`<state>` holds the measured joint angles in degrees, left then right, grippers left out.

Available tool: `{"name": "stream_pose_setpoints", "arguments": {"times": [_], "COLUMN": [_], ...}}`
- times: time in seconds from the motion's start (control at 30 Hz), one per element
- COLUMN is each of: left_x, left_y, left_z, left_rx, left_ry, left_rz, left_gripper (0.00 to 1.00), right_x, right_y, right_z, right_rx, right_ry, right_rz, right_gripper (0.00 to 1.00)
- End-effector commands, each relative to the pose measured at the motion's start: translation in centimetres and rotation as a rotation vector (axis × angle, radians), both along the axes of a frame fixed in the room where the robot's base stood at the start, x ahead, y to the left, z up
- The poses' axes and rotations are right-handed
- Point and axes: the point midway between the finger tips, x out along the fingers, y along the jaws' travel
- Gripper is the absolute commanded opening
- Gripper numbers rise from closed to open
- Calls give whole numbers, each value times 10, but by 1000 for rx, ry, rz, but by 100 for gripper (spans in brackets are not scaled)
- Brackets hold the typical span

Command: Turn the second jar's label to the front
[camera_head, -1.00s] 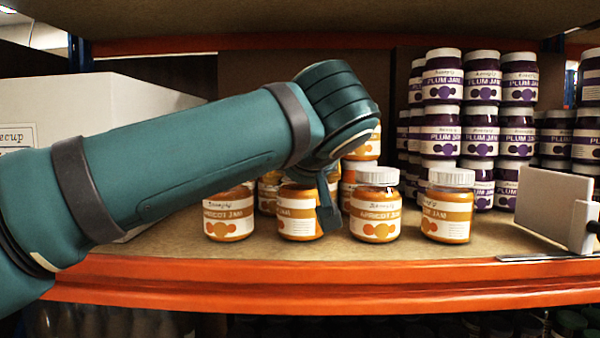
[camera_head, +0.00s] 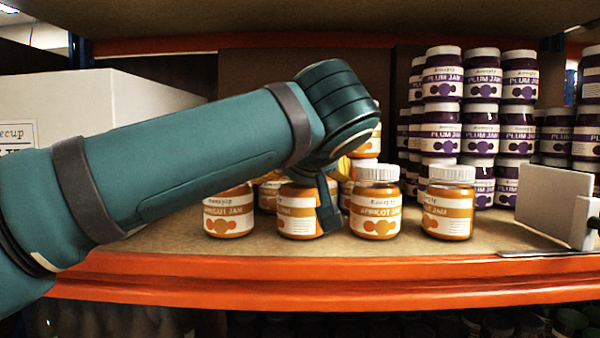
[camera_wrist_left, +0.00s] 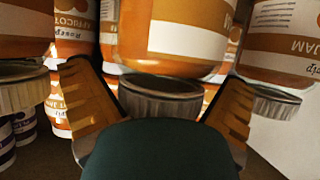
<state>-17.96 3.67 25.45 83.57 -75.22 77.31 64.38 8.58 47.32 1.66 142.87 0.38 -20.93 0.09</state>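Apricot jam jars stand in a front row on the shelf (camera_head: 260,258). The second jar from the left (camera_head: 296,222) is partly covered by my left arm in the head view. Its label shows only the end of its wording, toward the jar's left side, so it looks turned off the front. My left gripper (camera_wrist_left: 157,75) points down at this jar, with one finger showing at the jar's right side in the head view. In the left wrist view the fingers stand apart on either side of the jar's lid (camera_wrist_left: 160,88), with gaps visible. My right gripper is out of view.
Neighbouring apricot jars stand close: the first (camera_head: 228,215), the third (camera_head: 376,205) and the fourth (camera_head: 447,205). More jars are behind. Stacked plum jam jars (camera_head: 480,115) fill the back right. A white box (camera_head: 110,100) is at left, a white panel (camera_head: 550,195) at right.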

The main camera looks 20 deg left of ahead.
Motion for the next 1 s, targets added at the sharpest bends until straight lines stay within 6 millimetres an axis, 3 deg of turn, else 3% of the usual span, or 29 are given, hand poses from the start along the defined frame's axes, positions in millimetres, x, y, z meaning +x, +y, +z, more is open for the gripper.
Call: {"name": "stream_pose_setpoints", "arguments": {"times": [0.27, 0.7, 1.0], "left_x": [-10, -78, -97], "left_y": [-6, -39, -48], "left_z": [6, 41, 51], "left_rx": [0, -1, 0], "left_ry": [-1, -2, 0], "left_rz": [-2, -4, 0], "left_gripper": [100, 100, 100], "right_x": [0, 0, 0], "right_y": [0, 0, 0], "right_z": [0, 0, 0], "right_rx": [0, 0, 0], "right_ry": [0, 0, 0], "right_rz": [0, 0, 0], "right_gripper": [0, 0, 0]}}
